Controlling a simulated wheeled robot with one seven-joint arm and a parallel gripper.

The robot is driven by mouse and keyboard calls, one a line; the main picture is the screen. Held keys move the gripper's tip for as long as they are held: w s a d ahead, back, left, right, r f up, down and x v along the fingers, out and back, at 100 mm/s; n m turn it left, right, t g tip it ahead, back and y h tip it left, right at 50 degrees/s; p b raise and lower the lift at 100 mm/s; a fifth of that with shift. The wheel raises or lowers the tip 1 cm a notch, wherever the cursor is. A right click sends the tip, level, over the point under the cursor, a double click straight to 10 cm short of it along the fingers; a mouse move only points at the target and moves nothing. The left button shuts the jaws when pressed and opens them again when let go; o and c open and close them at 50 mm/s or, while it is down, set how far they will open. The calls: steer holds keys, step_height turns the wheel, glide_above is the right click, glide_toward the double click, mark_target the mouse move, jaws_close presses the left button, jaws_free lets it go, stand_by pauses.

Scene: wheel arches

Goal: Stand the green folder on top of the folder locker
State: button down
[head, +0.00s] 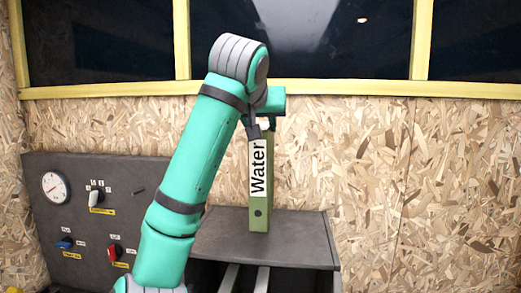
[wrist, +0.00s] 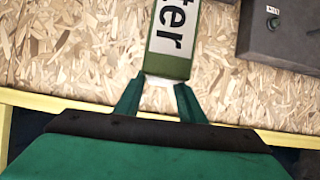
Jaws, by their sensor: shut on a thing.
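The green folder (head: 259,215) stands upright in the head view, with a white label reading "Water" on its spine. Its lower end is at the top of the grey folder locker (head: 300,222); I cannot tell whether it touches or hovers just above. My gripper (head: 264,127) is above the folder and shut on its upper end. In the wrist view the folder (wrist: 170,65) shows between the two fingers of my gripper (wrist: 160,90), with part of its label visible. The locker does not clearly show in the wrist view.
A dark control panel (head: 130,190) with a gauge and several knobs stands left of the locker; it also shows in the wrist view (wrist: 290,40). A chipboard wall (head: 380,160) is close behind. The locker top is bare right of the folder. Yellow-framed windows are above.

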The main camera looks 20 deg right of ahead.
mark_target(260, 152)
step_height(260, 152, down, 6)
steer(key=w+d, duration=0.1)
steer(key=w, duration=0.1)
steer(key=shift+w+f, duration=0.25)
steer(key=shift+w, duration=0.1)
steer(key=shift+d+f, duration=0.1)
steer(key=shift+f, duration=0.05)
steer(key=c, duration=1.2)
jaws_free()
steer(key=v, duration=1.2)
steer(key=shift+s, duration=0.1)
